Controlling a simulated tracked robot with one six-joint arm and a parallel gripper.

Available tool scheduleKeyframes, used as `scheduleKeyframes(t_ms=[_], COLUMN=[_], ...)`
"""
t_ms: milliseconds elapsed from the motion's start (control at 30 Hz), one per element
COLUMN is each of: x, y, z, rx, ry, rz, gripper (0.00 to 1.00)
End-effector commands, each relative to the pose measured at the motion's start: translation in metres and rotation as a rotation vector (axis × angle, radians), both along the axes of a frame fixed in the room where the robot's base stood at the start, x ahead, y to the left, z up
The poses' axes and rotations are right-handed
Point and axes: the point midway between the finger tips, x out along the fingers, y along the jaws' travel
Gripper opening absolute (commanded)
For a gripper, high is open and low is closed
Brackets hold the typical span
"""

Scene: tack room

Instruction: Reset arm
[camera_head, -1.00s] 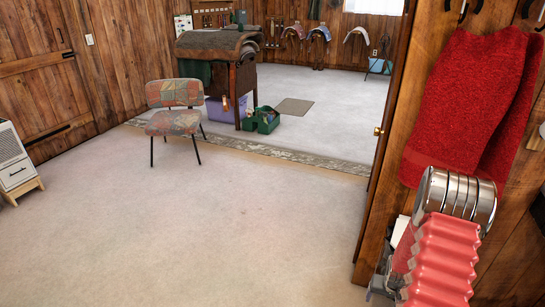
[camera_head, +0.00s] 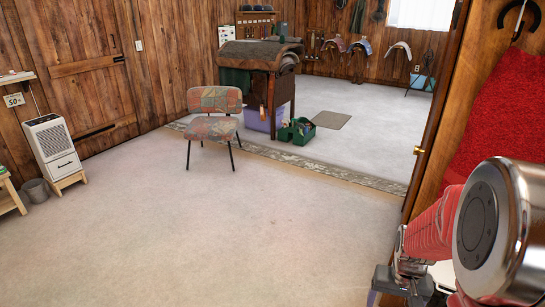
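My arm, with red ribbed sleeves and a large silver joint, fills the lower right of the head view. My gripper (camera_head: 402,282) seems to be the grey metal part at the lower right, below the red sleeve. It is small and partly cut off by the frame's bottom edge and my arm, so I cannot tell whether its fingers are open or shut. I see nothing clearly held in it.
A red towel (camera_head: 503,120) hangs on the wood wall close behind my arm. A door edge with a brass knob (camera_head: 419,151) is beside it. A patterned chair (camera_head: 213,124) and draped stand (camera_head: 266,60) are farther off. The carpet (camera_head: 200,230) ahead is clear.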

Motion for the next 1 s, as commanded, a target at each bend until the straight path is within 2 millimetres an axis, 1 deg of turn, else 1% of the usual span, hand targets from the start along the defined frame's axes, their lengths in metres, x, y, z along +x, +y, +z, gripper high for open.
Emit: scheduleKeyframes(t_ms=[33, 100, 400, 800, 1000], x=[-0.003, -0.009, -0.034, -0.065, -0.073], y=[0.009, 0.020, 0.066, 0.118, 0.139], z=[0.011, 0.024, 0.073, 0.126, 0.150], rx=[0.000, 0.003, 0.008, -0.004, -0.022], ry=[-0.004, -0.003, -0.016, -0.099, -0.182], rz=[0.012, 0.024, 0.088, 0.184, 0.238], gripper=[0.78, 0.78, 0.78, 0.78, 0.78])
